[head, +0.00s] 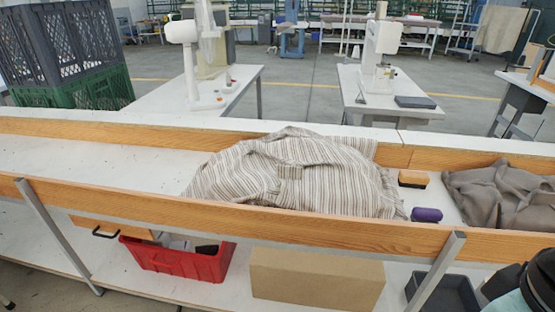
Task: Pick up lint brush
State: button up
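A small block-shaped brush (413,179), with a tan wooden-looking top and a dark lower part, lies on the white bench surface behind the front wooden rail. It looks like the lint brush, between the striped cloth and the grey-brown cloth, close to the back rail. A rounded purple object (426,214) lies nearer the front rail; I cannot tell what it is. My gripper does not show in the head view. Dark rounded parts and a pale green part at the lower right corner look like my arm, but I cannot be sure.
A striped cloth heap (290,170) lies left of the brush, and a grey-brown cloth (505,193) right of it. The front wooden rail (280,225) borders the bench. Below stand a red bin (175,262), a cardboard box (315,278) and a dark tray (450,294). The bench's left is clear.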

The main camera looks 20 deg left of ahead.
aim_at(419, 214)
jog(key=i+u, duration=0.4)
jog(key=i, duration=0.6)
